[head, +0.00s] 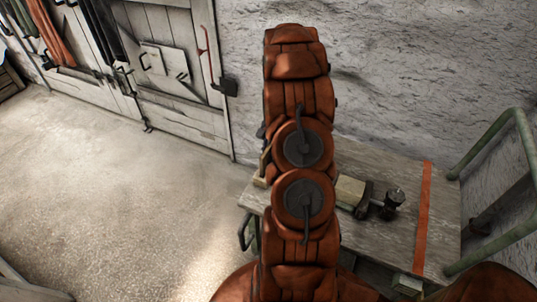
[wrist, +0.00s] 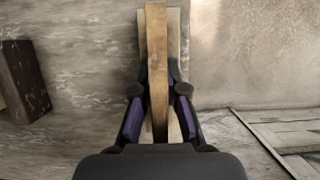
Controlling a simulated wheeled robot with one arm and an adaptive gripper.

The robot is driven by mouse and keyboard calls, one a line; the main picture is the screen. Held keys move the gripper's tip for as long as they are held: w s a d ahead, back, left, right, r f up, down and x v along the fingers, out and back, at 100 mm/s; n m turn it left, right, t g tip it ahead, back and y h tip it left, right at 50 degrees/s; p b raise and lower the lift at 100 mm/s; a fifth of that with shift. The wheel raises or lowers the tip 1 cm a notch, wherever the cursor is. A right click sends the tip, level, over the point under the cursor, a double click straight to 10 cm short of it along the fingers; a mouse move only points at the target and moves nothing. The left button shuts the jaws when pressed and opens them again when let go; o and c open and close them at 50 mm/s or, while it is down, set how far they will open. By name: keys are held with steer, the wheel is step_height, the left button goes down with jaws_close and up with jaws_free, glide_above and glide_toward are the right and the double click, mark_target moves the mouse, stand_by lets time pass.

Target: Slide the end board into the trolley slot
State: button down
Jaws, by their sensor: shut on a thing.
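My gripper (wrist: 158,92) is shut on the end board (wrist: 156,60), a brown wooden board seen edge-on between the purple-padded fingers. A paler wooden strip (wrist: 174,40), probably the slot piece, lies under the board along the trolley's edge. The board lines up roughly with this strip; I cannot tell whether it is inside the slot. In the head view the trolley (head: 440,215) has a grey wooden top, and my arm hides the gripper. A narrow tan edge, probably the board, shows left of my arm above the trolley's left end.
A pale block (head: 350,192) and a dark metal fitting (head: 388,204) sit on the trolley top. An orange stripe (head: 424,215) crosses it near the green rail handle (head: 492,190). A rough wall (head: 400,80) stands behind. The floor (head: 130,195) to the left is clear.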

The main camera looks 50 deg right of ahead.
steer(key=shift+f+b, duration=0.3)
steer(key=shift+f, duration=0.8)
steer(key=c, duration=1.1)
jaws_free()
steer(key=shift+c, duration=0.2)
steer(key=shift+r, duration=0.1)
steer(key=shift+r+p, duration=0.3)
steer(key=shift+r, duration=1.6)
